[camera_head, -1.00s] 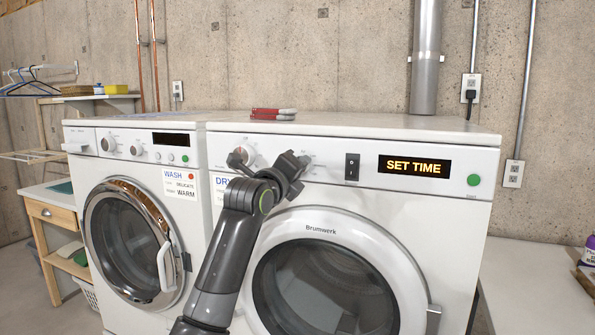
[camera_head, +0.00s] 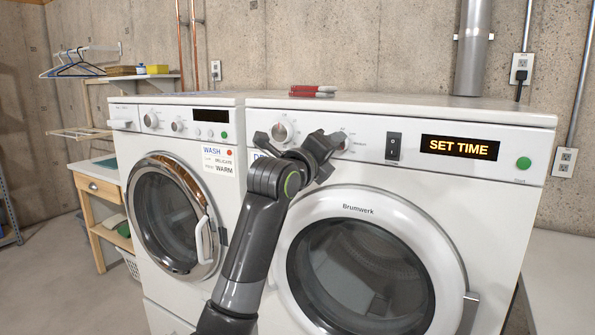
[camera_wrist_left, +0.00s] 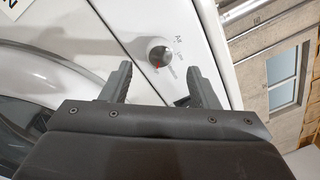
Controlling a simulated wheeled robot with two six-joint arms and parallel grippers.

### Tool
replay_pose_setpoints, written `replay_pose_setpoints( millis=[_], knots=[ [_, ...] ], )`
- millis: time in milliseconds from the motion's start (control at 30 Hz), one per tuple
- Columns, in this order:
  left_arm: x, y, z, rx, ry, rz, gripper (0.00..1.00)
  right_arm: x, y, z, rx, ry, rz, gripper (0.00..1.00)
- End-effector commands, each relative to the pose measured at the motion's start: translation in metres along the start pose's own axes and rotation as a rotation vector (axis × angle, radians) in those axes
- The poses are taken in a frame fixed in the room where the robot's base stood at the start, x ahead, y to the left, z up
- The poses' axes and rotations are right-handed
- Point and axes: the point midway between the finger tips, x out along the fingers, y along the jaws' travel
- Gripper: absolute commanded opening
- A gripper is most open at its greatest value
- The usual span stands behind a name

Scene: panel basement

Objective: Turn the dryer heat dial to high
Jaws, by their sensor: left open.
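The white dryer (camera_head: 520,150) stands at the right, its round door below a control strip. On the strip are a left dial (camera_head: 283,130) and a second dial (camera_head: 342,142), partly hidden by my gripper, then a black rocker switch (camera_head: 393,146) and a display (camera_head: 459,147) reading "SET TIME". My left gripper (camera_head: 293,141) is open and empty in front of the two dials. In the left wrist view a silver dial (camera_wrist_left: 158,52) with a red mark shows beyond and between the spread fingertips (camera_wrist_left: 160,75). Contact is not visible. My right gripper is not in view.
A washer (camera_head: 130,135) with its own dials stands against the dryer's left side. A card (camera_head: 218,160) on it reads WASH, DELICATE, WARM; the dryer's card is mostly hidden behind my gripper. A red object (camera_head: 312,91) lies on the dryer top. A green button (camera_head: 523,163) sits far right.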

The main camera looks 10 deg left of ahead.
Motion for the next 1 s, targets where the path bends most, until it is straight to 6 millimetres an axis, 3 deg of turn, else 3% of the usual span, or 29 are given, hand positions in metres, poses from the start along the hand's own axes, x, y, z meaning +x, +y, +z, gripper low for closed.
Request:
replay_pose_setpoints(
  millis=[333,600,800,1000],
  knots=[
    [-0.057,0.001,0.0,0.002,-0.004,-0.003,0.55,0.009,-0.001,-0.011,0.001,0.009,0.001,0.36],
    [-0.102,0.001,0.0,0.003,-0.004,-0.002,0.55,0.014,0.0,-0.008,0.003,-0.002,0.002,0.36],
    [-0.125,0.001,0.001,0.002,-0.004,-0.001,0.55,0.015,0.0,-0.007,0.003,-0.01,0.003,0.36],
    [-0.133,0.0,0.001,0.002,-0.002,-0.001,0.55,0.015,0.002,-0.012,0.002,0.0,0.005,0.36]
  ],
)
